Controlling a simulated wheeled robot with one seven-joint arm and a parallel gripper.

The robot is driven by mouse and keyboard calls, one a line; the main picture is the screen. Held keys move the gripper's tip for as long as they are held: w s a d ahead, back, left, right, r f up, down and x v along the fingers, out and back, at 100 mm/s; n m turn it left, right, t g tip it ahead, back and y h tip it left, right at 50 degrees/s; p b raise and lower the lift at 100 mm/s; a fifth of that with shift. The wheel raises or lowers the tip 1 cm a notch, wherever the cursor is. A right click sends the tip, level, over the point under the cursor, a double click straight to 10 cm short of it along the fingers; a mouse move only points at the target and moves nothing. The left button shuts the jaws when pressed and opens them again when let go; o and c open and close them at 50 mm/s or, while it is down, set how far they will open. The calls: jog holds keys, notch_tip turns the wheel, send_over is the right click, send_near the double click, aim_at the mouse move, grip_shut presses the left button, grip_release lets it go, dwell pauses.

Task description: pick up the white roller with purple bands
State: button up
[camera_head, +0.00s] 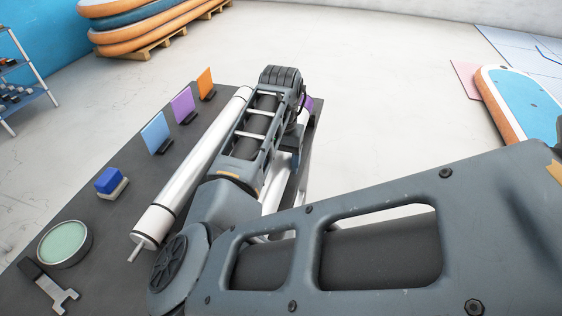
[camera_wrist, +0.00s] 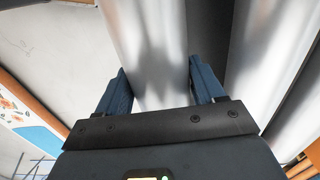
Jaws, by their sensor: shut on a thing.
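A long pale roller (camera_wrist: 150,45) runs between the fingers of my gripper (camera_wrist: 160,80) in the wrist view. The fingers are shut on its two sides; no bands show on this stretch. In the head view my arm hides most of the roller under it; a purple end part (camera_head: 308,103) shows beside the arm, and a white stretch (camera_head: 274,192) shows lower down. My gripper itself is mostly hidden behind the arm there. Whether the roller is raised off the bench cannot be told.
A white roller with dark bands (camera_head: 192,165) lies left on the dark bench (camera_head: 95,222).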

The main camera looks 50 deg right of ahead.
jog(key=c, duration=0.9)
jog(key=shift+r, duration=0.55)
jog(key=r, duration=0.3)
jog(key=shift+s+d+r+b, duration=0.15)
jog(key=shift+s+d+b, duration=0.1)
jog(key=shift+d+b, duration=0.1)
jog(key=shift+s+d+r, duration=1.65)
jog(key=shift+s+d, duration=0.2)
jog(key=shift+s, duration=0.1)
jog(key=shift+s+d+r, duration=1.65)
jog(key=shift+s+d, duration=0.2)
jog(key=shift+s, duration=0.1)
